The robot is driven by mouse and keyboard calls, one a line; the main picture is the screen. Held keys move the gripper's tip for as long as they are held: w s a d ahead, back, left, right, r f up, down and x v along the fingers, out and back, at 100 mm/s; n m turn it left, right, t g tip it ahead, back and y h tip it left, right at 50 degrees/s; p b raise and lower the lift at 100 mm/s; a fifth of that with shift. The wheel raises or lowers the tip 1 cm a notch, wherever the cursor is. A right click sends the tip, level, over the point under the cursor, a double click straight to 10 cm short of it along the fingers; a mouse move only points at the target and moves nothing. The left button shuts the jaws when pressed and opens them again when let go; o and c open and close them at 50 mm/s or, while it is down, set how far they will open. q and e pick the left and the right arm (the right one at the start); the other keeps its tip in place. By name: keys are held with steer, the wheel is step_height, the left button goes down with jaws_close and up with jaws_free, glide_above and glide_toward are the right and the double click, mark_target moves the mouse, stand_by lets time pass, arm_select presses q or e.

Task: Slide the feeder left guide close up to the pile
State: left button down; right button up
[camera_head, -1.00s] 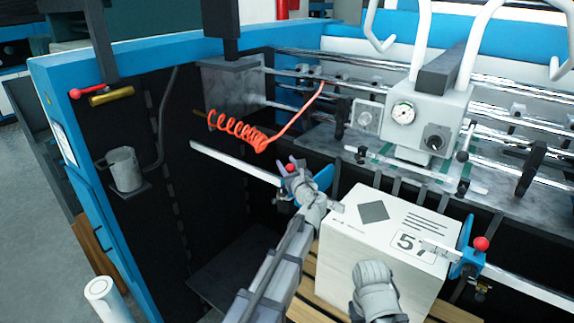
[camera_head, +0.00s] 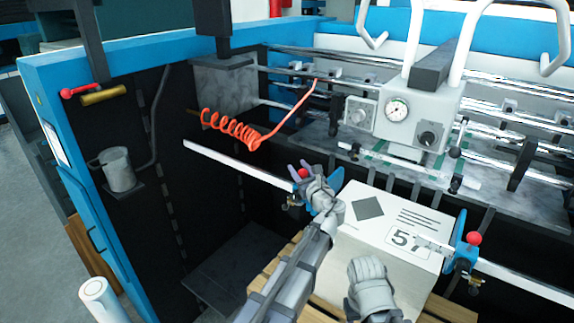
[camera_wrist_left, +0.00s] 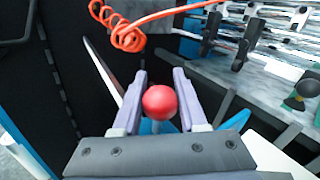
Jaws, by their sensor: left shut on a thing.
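The left guide (camera_head: 336,181) is a blue plate with a red knob (camera_head: 303,173), on a metal bar at the feeder. My left gripper (camera_head: 301,171) is shut on the red knob; in the left wrist view its fingers (camera_wrist_left: 159,96) stand on both sides of the knob (camera_wrist_left: 160,102). The pile (camera_head: 385,222) is a white block marked 57, just right of the left guide. Their sides look close together, but my arm hides the lower part and I cannot tell if they touch. A grey part of my right arm shows at the bottom; its fingers are not visible.
The right guide (camera_head: 462,247), blue with a red knob (camera_head: 473,238), stands at the pile's right side. An orange coiled hose (camera_head: 232,130) hangs behind the bar (camera_head: 230,163). A grey feeder head with a gauge (camera_head: 410,112) stands behind the pile. A wooden pallet (camera_head: 330,309) lies below.

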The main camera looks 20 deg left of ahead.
mark_target(306, 177)
arm_select(q)
steer(key=shift+s+d, duration=0.15)
steer(key=shift+d, duration=0.15)
steer(key=shift+c, duration=2.3)
jaws_free()
steer(key=shift+v, duration=3.85)
steer(key=shift+s+f, duration=0.1)
